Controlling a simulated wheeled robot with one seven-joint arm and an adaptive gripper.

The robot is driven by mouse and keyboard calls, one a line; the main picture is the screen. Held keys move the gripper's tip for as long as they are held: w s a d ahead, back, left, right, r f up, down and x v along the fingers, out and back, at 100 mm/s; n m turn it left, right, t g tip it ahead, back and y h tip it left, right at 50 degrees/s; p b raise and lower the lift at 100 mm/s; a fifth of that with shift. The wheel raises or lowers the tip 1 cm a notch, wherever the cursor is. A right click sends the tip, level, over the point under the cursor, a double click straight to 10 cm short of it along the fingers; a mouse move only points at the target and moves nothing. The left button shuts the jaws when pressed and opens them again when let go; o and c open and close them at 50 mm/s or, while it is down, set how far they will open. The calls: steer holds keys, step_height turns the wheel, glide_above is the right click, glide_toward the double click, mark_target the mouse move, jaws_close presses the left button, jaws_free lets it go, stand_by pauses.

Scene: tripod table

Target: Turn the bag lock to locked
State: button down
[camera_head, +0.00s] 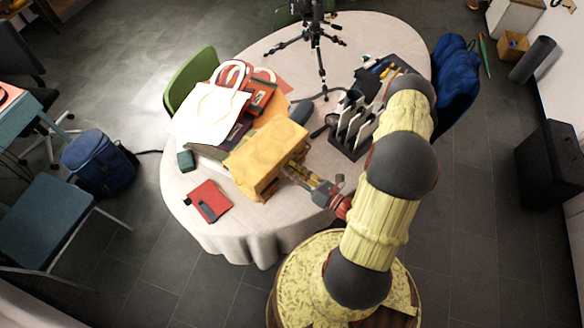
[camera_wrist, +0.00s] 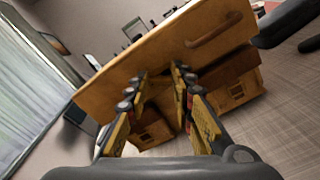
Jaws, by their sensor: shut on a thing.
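The tan bag (camera_head: 262,152) sits near the front middle of the round table in the head view. In the wrist view the bag (camera_wrist: 135,70) fills the middle, tilted in the picture, with a dark brown handle (camera_wrist: 214,30) on its upper face. My gripper (camera_head: 291,172) reaches the bag's near right side. In the wrist view my gripper (camera_wrist: 163,80) has its fingertips at the edge of the bag's flap, shut on the bag lock. The fingers mostly hide the lock, so its turn angle cannot be made out.
The cloth-covered table (camera_head: 240,235) also bears a white tote bag (camera_head: 210,108), a red notebook (camera_head: 209,201), a dark rack with white panels (camera_head: 352,133) and a black tripod (camera_head: 318,50). A blue bag (camera_head: 98,160) stands on the floor at left. Bare cloth lies in front.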

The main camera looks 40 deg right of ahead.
steer(key=m+p, duration=0.4)
steer(key=m, duration=0.7)
steer(key=shift+d+f, duration=0.1)
steer(key=shift+f, duration=0.05)
steer(key=shift+m, duration=0.4)
steer(key=c, duration=1.6)
jaws_free()
steer(key=shift+o, duration=0.3)
steer(key=shift+s, duration=0.15)
steer(key=v, duration=1.1)
steer(key=shift+s, duration=0.3)
steer(key=shift+d, duration=0.15)
